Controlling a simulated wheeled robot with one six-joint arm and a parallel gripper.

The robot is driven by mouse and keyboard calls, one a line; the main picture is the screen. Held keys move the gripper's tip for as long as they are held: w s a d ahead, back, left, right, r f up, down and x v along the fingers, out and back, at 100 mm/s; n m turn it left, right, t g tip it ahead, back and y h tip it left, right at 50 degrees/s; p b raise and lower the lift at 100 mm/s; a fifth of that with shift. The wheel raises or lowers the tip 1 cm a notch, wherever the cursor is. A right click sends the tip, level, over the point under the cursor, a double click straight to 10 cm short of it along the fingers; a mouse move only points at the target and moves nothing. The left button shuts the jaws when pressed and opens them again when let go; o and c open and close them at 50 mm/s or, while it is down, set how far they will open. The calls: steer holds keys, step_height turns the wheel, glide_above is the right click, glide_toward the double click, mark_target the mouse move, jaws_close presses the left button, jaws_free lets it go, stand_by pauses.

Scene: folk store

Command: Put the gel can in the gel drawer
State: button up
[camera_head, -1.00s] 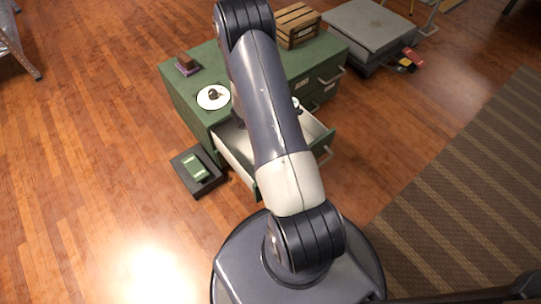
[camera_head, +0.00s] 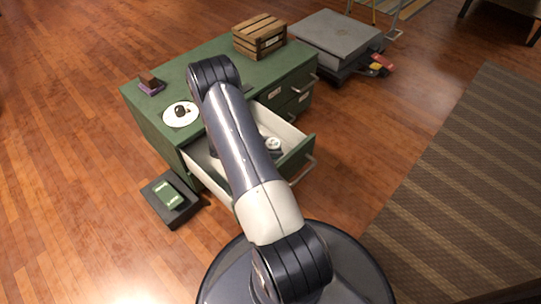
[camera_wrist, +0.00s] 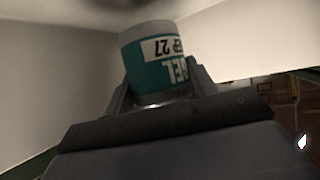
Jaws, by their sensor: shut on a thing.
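The gel can (camera_wrist: 152,48) has a teal and white label, upside down in the wrist view, reading "GEL" and "27". My gripper (camera_wrist: 163,88) is shut on it, one finger on each side. Pale drawer walls surround the can in the wrist view. In the head view a pale round top, apparently the can (camera_head: 273,143), shows inside the open drawer (camera_head: 297,158) of the green cabinet (camera_head: 158,106). My arm hides part of the drawer and most of the gripper. Whether the can touches the drawer floor cannot be told.
On the cabinet stand a wooden crate (camera_head: 258,38), a white plate (camera_head: 180,121) with a dark item, and a small brown-purple block (camera_head: 151,85). A black tray (camera_head: 160,207) with a green item lies on the floor at left. A grey platform (camera_head: 335,35) stands behind.

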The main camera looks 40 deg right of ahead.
steer(key=shift+f+b, duration=0.6)
steer(key=shift+f, duration=1)
steer(key=shift+f, duration=0.2)
steer(key=o, duration=1)
steer(key=shift+o, duration=0.2)
steer(key=shift+r, duration=0.15)
steer(key=shift+w+a+r, duration=0.15)
steer(key=shift+a+r, duration=0.05)
steer(key=shift+r, duration=0.05)
steer(key=p+v, duration=0.4)
steer(key=v, duration=0.7)
steer(key=shift+a, duration=0.25)
